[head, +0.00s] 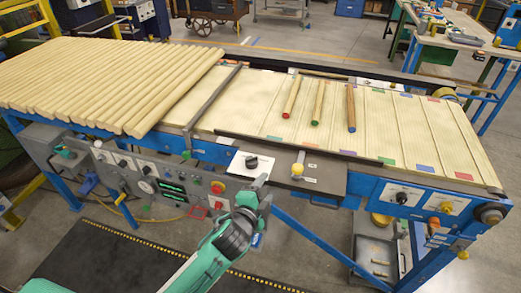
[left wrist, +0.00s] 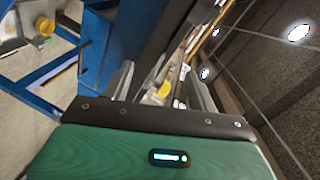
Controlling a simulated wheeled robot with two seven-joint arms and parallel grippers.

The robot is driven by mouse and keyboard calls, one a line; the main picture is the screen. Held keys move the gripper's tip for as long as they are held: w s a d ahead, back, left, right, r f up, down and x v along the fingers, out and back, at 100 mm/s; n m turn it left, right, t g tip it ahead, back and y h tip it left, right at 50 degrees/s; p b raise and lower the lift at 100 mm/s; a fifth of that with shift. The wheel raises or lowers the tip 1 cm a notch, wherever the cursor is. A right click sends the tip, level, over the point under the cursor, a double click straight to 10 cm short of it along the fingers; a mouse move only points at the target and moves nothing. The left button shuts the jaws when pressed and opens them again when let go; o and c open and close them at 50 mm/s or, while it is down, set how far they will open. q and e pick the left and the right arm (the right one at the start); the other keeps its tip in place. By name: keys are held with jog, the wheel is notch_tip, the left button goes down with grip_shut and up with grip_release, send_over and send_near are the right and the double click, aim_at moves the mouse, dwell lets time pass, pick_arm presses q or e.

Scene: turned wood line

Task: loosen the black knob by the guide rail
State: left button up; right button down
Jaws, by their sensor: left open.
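The black knob (head: 252,162) sits on a white plate (head: 238,165) at the front edge of the line, in the head view. The dark guide rail (head: 340,154) runs just behind it, along the front of the wooden bed. My left gripper (head: 259,182) is just in front of and below the knob, apart from it as far as I can tell. In the left wrist view its two fingers (left wrist: 160,90) stand apart with nothing held between them. I cannot make out the black knob in that view. My right gripper is not in view.
A yellow knob (head: 297,169) stands close to the right of the plate. A red button (head: 217,187) is on the control panel at lower left. Round wooden poles (head: 110,80) cover the left of the bed; three colour-tipped sticks (head: 319,102) lie farther right.

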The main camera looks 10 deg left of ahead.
pick_arm(q)
jog(key=w+d+r+m+h, duration=0.3)
jog(key=d+r+m+h, duration=1.15)
jog(key=m, duration=0.55)
jog(key=s+d+r+m+g+h, duration=0.2)
jog(key=d+r+m+g, duration=0.2)
jog(key=m+g, duration=0.5)
jog(key=m+g+y+p, duration=0.2)
jog(key=m+g+y, duration=0.5)
jog(key=m+y, duration=1.7)
send_near(251, 157)
jog(key=a+f+m+h+p, duration=0.1)
jog(key=f, duration=0.1)
jog(key=a+f+m+h+p, duration=0.1)
jog(key=f+m+h+p, duration=0.1)
jog(key=f, duration=0.1)
jog(key=a+f+m+h+p, duration=0.1)
jog(key=a+f+p, duration=0.1)
jog(key=f, duration=0.1)
jog(key=shift+s+f+h, duration=0.2)
jog(key=shift+h, duration=0.15)
jog(key=shift+f, duration=0.35)
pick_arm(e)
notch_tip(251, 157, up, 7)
